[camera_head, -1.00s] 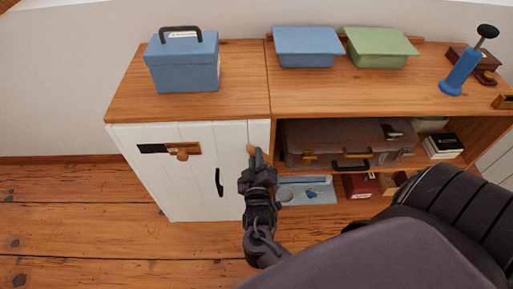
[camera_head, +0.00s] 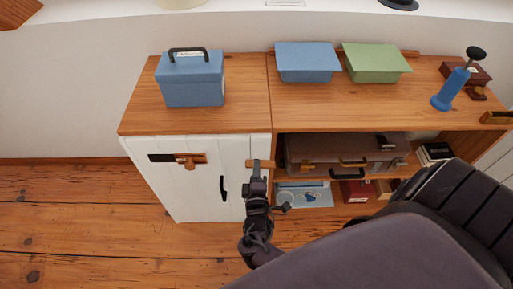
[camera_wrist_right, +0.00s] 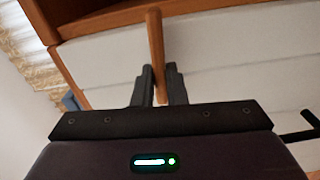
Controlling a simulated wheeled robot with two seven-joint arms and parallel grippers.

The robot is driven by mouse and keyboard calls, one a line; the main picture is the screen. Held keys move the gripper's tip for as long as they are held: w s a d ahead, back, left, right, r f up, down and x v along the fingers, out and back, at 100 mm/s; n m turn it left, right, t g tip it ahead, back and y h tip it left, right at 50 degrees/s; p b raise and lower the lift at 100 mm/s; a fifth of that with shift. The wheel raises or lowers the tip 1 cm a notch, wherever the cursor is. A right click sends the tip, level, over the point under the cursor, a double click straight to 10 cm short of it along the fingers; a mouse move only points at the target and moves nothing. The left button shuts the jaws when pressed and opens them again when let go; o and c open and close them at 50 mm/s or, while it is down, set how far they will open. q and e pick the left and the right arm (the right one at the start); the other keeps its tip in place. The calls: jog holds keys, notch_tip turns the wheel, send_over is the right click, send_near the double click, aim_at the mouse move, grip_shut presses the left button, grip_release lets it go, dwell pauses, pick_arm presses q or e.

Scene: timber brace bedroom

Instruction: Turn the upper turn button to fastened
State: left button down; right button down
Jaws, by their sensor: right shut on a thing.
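The upper turn button (camera_head: 262,162) is a small wooden bar at the top right edge of the white cabinet door (camera_head: 205,195). In the head view it lies level, reaching across the door edge toward the open shelf. My right gripper (camera_head: 257,172) is shut on it from the front. In the right wrist view the wooden bar (camera_wrist_right: 155,45) runs between the two dark fingertips (camera_wrist_right: 160,84). The fingers hide part of the button in the head view. My left gripper is not in view.
A black plate with a wooden knob (camera_head: 189,163) is on the door's upper left, and a black handle (camera_head: 223,188) is lower down. The open shelf to the right holds a brown case (camera_head: 340,150). A blue box (camera_head: 191,82) stands on the cabinet top.

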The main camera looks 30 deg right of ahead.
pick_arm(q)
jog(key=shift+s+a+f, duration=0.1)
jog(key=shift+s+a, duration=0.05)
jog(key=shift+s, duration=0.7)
pick_arm(e)
jog(key=shift+f+n, duration=0.1)
jog(key=shift+n, duration=0.5)
jog(key=c, duration=1.5)
grip_release()
jog(key=shift+o, duration=0.2)
pick_arm(q)
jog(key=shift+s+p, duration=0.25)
jog(key=shift+p, duration=0.05)
pick_arm(e)
jog(key=v, duration=0.8)
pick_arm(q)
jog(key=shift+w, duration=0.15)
pick_arm(e)
jog(key=shift+d, duration=0.1)
